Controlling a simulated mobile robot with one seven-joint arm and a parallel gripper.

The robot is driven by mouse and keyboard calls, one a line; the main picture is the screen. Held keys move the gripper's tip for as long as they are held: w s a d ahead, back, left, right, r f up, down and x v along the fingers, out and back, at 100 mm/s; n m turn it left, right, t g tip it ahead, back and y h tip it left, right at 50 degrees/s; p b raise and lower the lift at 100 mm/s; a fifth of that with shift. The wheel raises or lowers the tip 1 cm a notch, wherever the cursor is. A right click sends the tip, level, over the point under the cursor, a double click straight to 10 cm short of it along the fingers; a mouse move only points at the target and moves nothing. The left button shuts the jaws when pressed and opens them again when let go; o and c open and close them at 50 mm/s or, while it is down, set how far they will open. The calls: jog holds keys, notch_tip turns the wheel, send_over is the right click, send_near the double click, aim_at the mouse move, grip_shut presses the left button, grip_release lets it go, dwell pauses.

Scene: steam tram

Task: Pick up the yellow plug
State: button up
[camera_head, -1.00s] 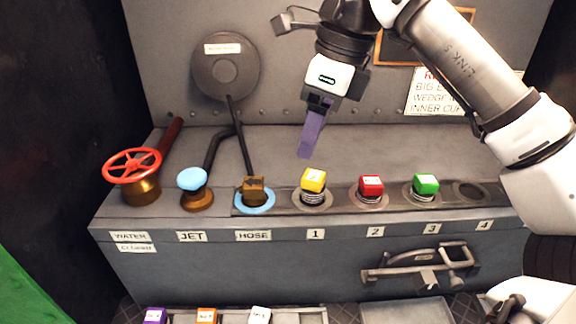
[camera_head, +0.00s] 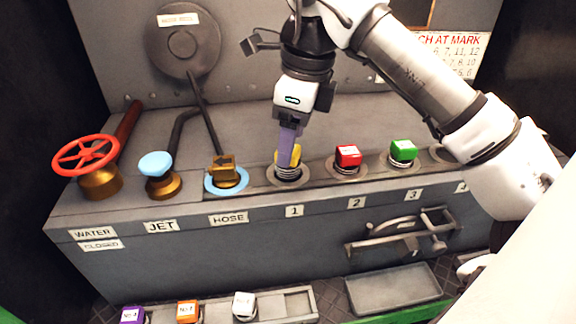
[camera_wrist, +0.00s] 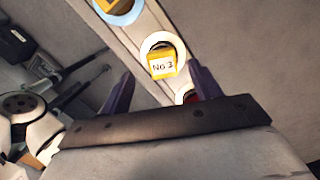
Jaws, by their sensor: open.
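The yellow plug (camera_head: 283,158) sits in the socket marked 1 on the grey bench, a metal coil showing under its cap. In the head view my gripper (camera_head: 288,163) hangs over it, its purple fingers pointing down and hiding part of the cap. In the wrist view the yellow plug (camera_wrist: 162,65) shows a label reading "NG 3" and lies beyond the fingertips, roughly between them. My gripper (camera_wrist: 160,82) is open there, with a purple finger on either side and nothing held. I cannot tell whether a finger touches the plug.
The red plug (camera_head: 347,157) and green plug (camera_head: 402,150) stand to the right in their sockets. The hose fitting (camera_head: 224,172), blue knob (camera_head: 157,165) and red valve wheel (camera_head: 86,154) stand to the left. A tray with purple, orange and white plugs (camera_head: 244,303) lies below.

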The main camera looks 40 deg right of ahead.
jog(key=f+b, duration=0.1)
jog(key=f, duration=0.1)
jog(key=w+f+b, duration=0.1)
jog(key=f, duration=0.1)
jog(key=shift+a+f, duration=0.1)
jog(key=shift+f, duration=0.3)
jog(key=shift+r, duration=0.1)
jog(key=shift+c, duration=0.4)
grip_shut()
jog(key=shift+r, duration=0.1)
notch_tip(320, 180, up, 8)
jog(key=p, duration=0.5)
jog(key=shift+r, duration=0.95)
